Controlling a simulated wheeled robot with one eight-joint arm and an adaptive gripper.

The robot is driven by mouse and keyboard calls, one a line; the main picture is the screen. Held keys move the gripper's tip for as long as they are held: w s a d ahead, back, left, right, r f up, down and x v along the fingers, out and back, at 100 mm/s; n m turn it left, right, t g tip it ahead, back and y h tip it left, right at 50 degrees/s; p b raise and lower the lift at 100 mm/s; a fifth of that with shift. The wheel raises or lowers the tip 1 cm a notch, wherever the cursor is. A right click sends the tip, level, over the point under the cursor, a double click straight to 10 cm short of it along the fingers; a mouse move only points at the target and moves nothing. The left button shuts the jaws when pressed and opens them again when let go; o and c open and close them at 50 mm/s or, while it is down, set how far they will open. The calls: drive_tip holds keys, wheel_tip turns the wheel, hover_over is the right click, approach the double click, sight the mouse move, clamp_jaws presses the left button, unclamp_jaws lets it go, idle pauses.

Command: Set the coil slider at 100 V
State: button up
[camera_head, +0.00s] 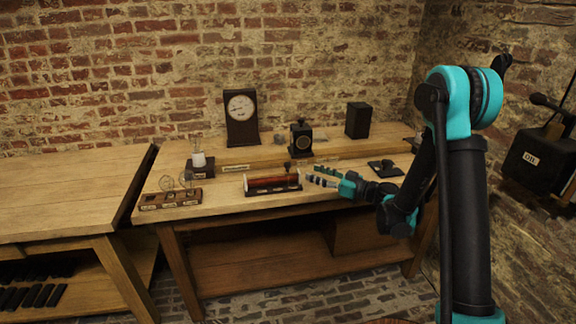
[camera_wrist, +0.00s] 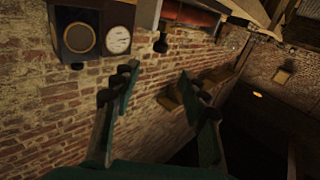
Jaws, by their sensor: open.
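The coil (camera_head: 270,184) is a red-brown cylinder on a dark base with a small label, near the front edge of the right bench. A small dark slider knob (camera_head: 287,168) stands up from its top, toward its right end. My gripper (camera_head: 313,174) is just right of the coil, apart from it, fingers spread and empty. In the wrist view, my gripper (camera_wrist: 157,72) is open with nothing between the fingers. Part of the red coil (camera_wrist: 190,13) shows at the top there. The dial of the tall dark meter (camera_head: 241,106) is too small to read.
A lamp stand (camera_head: 199,162) and a rack with glass bulbs (camera_head: 171,199) are left of the coil. A small dark instrument (camera_head: 301,138) stands behind it, a black box (camera_head: 358,120) farther back. A flat black device (camera_head: 385,168) lies behind my wrist.

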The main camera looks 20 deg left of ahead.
sight(287, 163)
drive_tip(key=x, duration=1.2)
drive_tip(key=shift+w+a, duration=0.15)
drive_tip(key=shift+a, duration=0.15)
clamp_jaws()
